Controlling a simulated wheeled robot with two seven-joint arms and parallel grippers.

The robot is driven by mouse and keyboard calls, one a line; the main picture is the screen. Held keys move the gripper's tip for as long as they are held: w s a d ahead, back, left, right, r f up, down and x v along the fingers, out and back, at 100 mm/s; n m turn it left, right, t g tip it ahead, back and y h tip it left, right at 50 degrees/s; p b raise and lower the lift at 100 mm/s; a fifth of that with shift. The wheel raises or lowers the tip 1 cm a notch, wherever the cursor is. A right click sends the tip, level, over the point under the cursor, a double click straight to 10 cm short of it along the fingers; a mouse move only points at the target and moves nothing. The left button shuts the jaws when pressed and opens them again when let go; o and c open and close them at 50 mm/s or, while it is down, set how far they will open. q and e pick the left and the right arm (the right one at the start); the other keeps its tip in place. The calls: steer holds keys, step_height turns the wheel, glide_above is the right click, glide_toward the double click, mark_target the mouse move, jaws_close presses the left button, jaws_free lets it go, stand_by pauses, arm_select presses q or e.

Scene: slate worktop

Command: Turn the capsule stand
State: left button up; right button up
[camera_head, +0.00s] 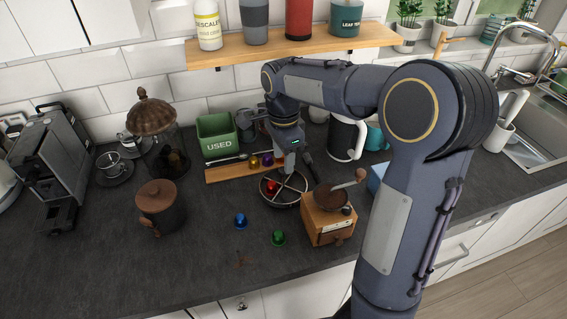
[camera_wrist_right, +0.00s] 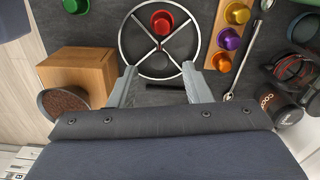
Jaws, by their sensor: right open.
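The capsule stand is a round metal ring with crossing spokes (camera_head: 277,207), lying on the worktop in the middle of the head view. It also shows in the wrist view (camera_wrist_right: 160,47). A red capsule (camera_head: 271,187) sits in one of its sections, on the far side in the wrist view (camera_wrist_right: 162,21). My right gripper (camera_head: 296,166) is over the stand's back right side, pointing down. In the wrist view its fingers (camera_wrist_right: 160,80) are apart, either side of the ring's near part. A dark bar (camera_wrist_right: 165,86) shows between them. Contact cannot be told. My left gripper is out of view.
A wooden coffee grinder (camera_head: 328,217) stands close right of the stand. Loose blue (camera_head: 240,221) and green (camera_head: 278,238) capsules lie in front. A wooden strip (camera_head: 222,174) with several capsules and a green USED bin (camera_head: 217,138) are behind.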

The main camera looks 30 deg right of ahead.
steer(key=shift+r, duration=2.35)
steer(key=shift+s, duration=0.1)
steer(key=s+a+f+n+t+y, duration=0.2)
steer(key=s+a+n, duration=0.2)
steer(key=s+n, duration=0.4)
steer(key=s+a+f+n+t+y, duration=0.1)
steer(key=s+a+f+n+t, duration=0.1)
steer(key=s+n, duration=0.7)
steer(key=s+a+t, duration=0.1)
steer(key=s, duration=0.4)
steer(key=shift+a+t+y, duration=0.3)
steer(key=shift+a+y, duration=0.05)
steer(key=shift+y, duration=0.05)
